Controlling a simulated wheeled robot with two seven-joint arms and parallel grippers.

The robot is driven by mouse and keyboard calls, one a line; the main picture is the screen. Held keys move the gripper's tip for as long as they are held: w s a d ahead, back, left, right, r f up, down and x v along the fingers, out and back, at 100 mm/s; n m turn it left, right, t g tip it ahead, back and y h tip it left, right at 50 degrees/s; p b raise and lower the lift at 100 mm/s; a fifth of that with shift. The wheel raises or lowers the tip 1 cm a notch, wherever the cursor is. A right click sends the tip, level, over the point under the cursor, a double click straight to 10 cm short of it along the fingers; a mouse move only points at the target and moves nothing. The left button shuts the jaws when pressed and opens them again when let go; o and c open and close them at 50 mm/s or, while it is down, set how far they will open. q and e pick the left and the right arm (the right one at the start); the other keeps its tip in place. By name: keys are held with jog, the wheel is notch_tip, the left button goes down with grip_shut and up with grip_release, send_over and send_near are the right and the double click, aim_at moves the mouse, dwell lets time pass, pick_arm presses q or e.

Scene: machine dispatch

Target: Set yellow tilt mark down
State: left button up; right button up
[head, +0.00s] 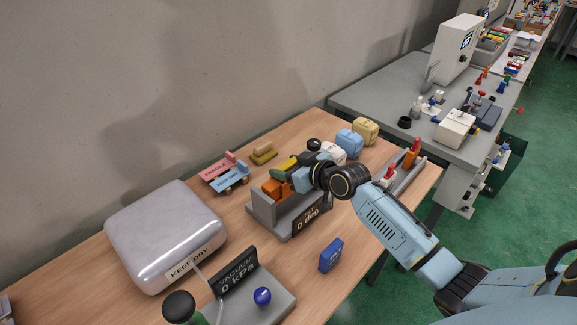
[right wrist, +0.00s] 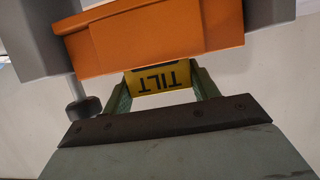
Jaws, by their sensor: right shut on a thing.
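My right gripper (head: 290,168) reaches in from the right, over the grey fixture (head: 264,210). In the right wrist view its green fingers (right wrist: 163,85) are shut on the yellow tilt mark (right wrist: 165,78), which has black TILT lettering, upside down in that view. An orange block (head: 274,188) sits in the fixture; in the right wrist view the orange block (right wrist: 150,42) is close to the mark and hides part of it. I cannot tell whether mark and block touch. A black display on the fixture reads 0 deg (head: 308,221). My left gripper is not in view.
On the wooden table stand a silver KEEP DRY case (head: 165,225), a vacuum display (head: 236,272), a blue box (head: 331,255), a pink and blue wooden piece (head: 226,175), a yellow piece (head: 263,153) and several small cases (head: 349,143). Bare wood shows in front of the fixture.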

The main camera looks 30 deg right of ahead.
jog(key=shift+f, duration=0.2)
jog(key=o, duration=1)
jog(key=shift+c, duration=0.2)
jog(key=shift+s+r, duration=0.15)
jog(key=shift+r, duration=0.05)
jog(key=v, duration=1.1)
jog(key=shift+s+r, duration=0.25)
jog(key=shift+s, duration=0.05)
jog(key=shift+d, duration=0.15)
